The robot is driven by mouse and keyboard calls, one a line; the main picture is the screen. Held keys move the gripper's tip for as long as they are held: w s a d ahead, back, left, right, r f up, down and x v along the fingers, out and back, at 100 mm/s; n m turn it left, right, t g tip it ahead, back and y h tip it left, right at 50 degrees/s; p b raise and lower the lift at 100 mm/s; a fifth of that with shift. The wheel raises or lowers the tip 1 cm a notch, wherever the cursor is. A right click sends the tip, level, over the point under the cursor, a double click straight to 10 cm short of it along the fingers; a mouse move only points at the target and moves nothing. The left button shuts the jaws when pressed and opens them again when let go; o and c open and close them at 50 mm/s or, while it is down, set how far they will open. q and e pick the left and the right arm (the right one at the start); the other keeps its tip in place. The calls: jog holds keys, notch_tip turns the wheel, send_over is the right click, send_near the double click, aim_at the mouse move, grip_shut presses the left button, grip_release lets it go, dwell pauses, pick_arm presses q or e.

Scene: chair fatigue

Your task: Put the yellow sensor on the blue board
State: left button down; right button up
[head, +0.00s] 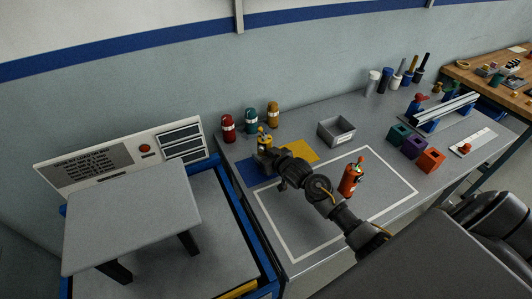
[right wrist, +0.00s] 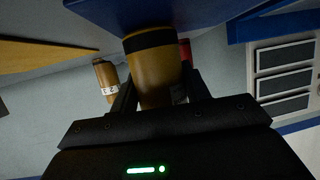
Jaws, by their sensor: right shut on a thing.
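The yellow sensor (head: 263,133) is held upright over the back part of the blue board (head: 253,174), at the left of the grey table in the head view. My right gripper (head: 264,146) is shut on it. In the right wrist view the yellow sensor (right wrist: 158,75), with a dark band, sits between the two fingers, and its banded end is at or very close to the blue board (right wrist: 190,12). I cannot tell whether they touch. My arm hides part of the board. My left gripper is not in view.
A yellow board (head: 301,150) lies right of the blue one. Red (head: 228,129), green (head: 251,121) and yellow (head: 273,115) bottles stand behind. An orange sensor (head: 351,179) stands inside the white outline, near my arm. A grey bin (head: 336,132) stands farther back.

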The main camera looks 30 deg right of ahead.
jog(key=shift+f, duration=0.15)
jog(key=o, duration=1)
jog(key=shift+o, duration=0.2)
jog(key=shift+r, duration=0.2)
jog(key=v, duration=1.2)
